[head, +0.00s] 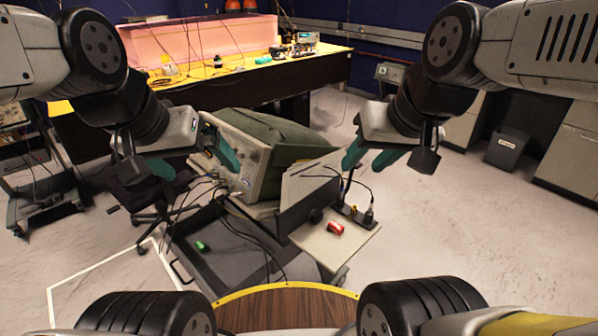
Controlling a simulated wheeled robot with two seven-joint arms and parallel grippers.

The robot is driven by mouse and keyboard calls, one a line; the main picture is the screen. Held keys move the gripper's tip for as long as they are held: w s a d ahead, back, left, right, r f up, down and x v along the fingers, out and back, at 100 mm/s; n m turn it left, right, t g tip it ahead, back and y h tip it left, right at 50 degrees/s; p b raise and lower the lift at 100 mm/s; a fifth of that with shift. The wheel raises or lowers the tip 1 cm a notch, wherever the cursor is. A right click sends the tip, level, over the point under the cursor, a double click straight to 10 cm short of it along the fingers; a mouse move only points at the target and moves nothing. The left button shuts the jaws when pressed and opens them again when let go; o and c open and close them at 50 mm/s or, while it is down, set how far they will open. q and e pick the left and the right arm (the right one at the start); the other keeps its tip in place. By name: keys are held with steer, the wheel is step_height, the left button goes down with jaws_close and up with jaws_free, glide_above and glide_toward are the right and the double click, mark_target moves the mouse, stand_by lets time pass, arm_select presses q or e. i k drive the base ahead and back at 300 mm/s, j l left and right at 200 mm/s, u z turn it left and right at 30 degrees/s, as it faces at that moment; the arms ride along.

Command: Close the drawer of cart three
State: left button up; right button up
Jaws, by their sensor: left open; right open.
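A cart with an open grey drawer (228,262) stands in front of me; no number is readable on it. The drawer is pulled out toward the lower left, with a dark handle (181,273) at its left end. A small green item (202,246) and dark cables lie in or over the drawer. My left gripper (200,168) is open above and behind the drawer, beside the large instrument (243,165), apart from the handle. My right gripper (369,164) is open to the right of the instrument, above the cart's light side surface (325,248).
A red item (335,229) and a power strip (352,212) with plugs sit on the light surface. Another cart (40,205) and a black chair (150,200) stand left. A yellow-topped bench (255,68) is behind. Open floor (460,240) lies right.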

mark_target(230, 263)
steer(key=l+u, duration=0.15)
steer(key=u, duration=0.6)
